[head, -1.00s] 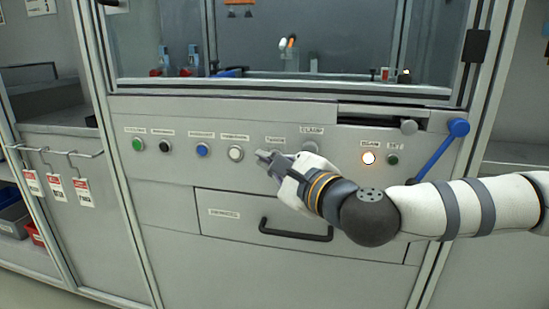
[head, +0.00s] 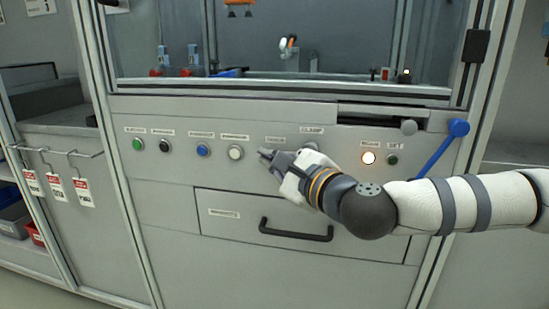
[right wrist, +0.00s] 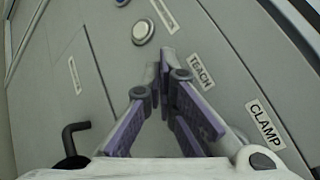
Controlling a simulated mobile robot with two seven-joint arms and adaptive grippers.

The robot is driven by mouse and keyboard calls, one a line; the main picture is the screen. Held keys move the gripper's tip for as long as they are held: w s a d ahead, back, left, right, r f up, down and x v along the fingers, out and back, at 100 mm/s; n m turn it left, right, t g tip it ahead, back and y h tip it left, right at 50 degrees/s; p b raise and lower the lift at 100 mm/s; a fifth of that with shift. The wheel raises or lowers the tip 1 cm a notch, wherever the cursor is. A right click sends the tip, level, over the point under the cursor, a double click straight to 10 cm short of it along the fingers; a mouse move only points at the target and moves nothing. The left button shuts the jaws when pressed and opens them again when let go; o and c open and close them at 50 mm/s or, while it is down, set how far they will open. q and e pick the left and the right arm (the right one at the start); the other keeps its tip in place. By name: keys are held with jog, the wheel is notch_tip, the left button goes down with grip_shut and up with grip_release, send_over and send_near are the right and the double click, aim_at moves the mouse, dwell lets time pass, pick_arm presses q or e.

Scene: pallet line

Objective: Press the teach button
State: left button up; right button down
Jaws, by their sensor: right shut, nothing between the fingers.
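The control panel (head: 185,170) carries a row of buttons. The TEACH label (head: 275,140) is above my right gripper (head: 266,155), and the label also shows in the right wrist view (right wrist: 201,72). The teach button itself is hidden behind the fingers in both views. My right gripper is shut and empty, its fingertips close together at the panel below the label. I cannot tell whether the tips touch the button. My left gripper is not in view.
Left of my gripper are a white button (head: 235,153), a blue button (head: 203,150), a black button (head: 165,145) and a green button (head: 137,145). At right are a lit lamp (head: 368,158) and a blue lever (head: 442,148). A drawer handle (head: 295,233) sticks out below.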

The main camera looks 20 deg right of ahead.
jog(key=shift+w+d, duration=0.15)
jog(key=shift+w, duration=0.05)
dwell(0.4)
jog(key=shift+s+a, duration=0.45)
jog(key=shift+s, duration=0.3)
jog(key=shift+s+a+p, duration=0.4)
jog(key=shift+s+a, duration=0.3)
jog(key=shift+s, duration=0.35)
jog(key=shift+s+a+p, duration=0.4)
jog(key=shift+s+a, duration=0.3)
jog(key=shift+s, duration=0.3)
